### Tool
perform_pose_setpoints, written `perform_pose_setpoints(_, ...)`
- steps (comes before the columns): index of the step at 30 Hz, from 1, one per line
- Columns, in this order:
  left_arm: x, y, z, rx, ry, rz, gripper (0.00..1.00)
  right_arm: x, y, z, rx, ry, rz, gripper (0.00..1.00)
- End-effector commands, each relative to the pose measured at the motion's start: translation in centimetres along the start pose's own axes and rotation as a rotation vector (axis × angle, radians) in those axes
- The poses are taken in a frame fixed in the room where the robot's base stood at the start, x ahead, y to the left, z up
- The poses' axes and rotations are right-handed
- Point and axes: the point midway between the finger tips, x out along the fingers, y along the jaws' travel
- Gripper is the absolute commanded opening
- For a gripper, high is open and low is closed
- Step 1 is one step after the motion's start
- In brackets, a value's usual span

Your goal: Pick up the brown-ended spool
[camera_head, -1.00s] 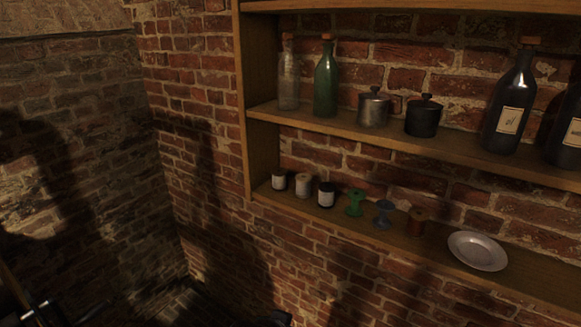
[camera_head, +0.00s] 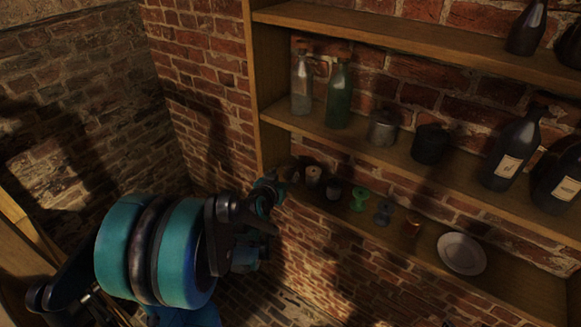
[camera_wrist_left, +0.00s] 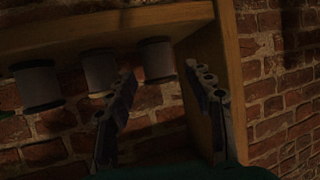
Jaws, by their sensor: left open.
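On the lower shelf, a pale spool with a brownish top (camera_head: 313,174) stands near the left end. A reddish-brown spool (camera_head: 412,225) stands farther right, beside the plate. Which one is meant is hard to tell in this light. My left gripper (camera_head: 272,190) is at the shelf's left end, left of the pale spool, and partly hides the leftmost item. In the left wrist view, my open left gripper (camera_wrist_left: 165,105) has its fingers apart with nothing clearly between them. Several pale-sided, dark-ended pieces line the shelf there, the closest (camera_wrist_left: 155,60) beside the upright. My right gripper is out of view.
Bottles and tins stand on the shelf above. The wooden upright (camera_head: 263,110) closes the left side.

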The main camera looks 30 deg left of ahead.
Motion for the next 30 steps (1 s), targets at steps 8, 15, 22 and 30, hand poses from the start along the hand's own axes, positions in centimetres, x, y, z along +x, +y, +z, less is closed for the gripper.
perform_pose_setpoints(8,3.9,0.5,-1.3,0.0,-0.001,0.002,0.52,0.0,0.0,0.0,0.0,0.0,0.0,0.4)
perform_pose_setpoints(15,5.7,0.4,-1.1,0.0,-0.001,0.001,0.52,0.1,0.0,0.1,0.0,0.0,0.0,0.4)
perform_pose_setpoints(22,5.7,0.4,-1.2,0.0,-0.002,0.001,0.36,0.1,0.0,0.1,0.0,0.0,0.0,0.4)
perform_pose_setpoints(30,5.7,0.4,-1.2,0.0,-0.002,0.001,0.18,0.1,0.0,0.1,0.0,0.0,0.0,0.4)
